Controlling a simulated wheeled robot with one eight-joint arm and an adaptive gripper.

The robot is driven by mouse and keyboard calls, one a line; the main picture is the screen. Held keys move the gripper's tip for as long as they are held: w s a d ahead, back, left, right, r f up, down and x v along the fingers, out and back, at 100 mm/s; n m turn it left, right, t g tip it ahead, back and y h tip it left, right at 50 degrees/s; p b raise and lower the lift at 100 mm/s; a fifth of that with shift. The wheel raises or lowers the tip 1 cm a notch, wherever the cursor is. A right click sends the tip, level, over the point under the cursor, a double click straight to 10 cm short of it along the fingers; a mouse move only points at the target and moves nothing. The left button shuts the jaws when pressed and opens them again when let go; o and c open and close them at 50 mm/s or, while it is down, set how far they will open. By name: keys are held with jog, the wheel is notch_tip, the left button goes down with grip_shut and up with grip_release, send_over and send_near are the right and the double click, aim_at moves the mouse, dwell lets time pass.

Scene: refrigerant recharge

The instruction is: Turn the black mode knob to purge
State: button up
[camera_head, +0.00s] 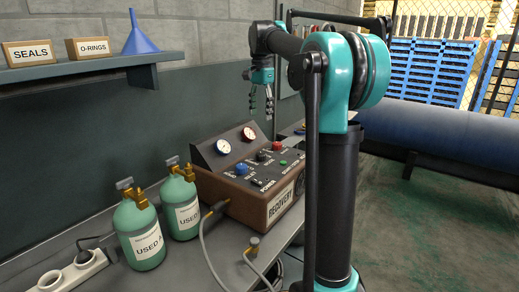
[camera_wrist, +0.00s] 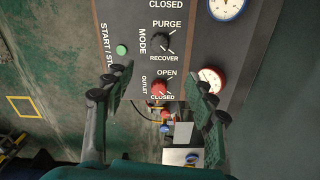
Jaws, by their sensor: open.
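The recovery machine (camera_head: 237,208) is a brown box with a sloped dark panel on the bench. Its black mode knob (camera_wrist: 159,42) sits between the PURGE and RECOVER labels in the wrist view; which label it points at is too small to tell. It also shows in the head view (camera_head: 262,156), between a blue knob (camera_head: 241,169) and a red knob (camera_head: 277,146). My gripper (camera_head: 261,100) is open and empty above the panel, apart from the knob. In the wrist view its fingers (camera_wrist: 160,95) stand wide, either side of the red outlet knob (camera_wrist: 160,87).
A green start/stop button (camera_wrist: 121,49) and two gauges, blue-rimmed (camera_wrist: 227,6) and red-rimmed (camera_wrist: 211,79), flank the knobs. Two green USED cylinders (camera_head: 141,232) (camera_head: 182,208) stand left of the machine. Hoses run at the front. A shelf (camera_head: 100,64) holds boxes and a blue funnel.

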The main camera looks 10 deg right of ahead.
aim_at(261, 153)
notch_tip(261, 153, down, 17)
jog(key=shift+r, duration=0.2)
dwell(0.4)
jog(key=c, duration=1.2)
jog(key=shift+o, duration=0.2)
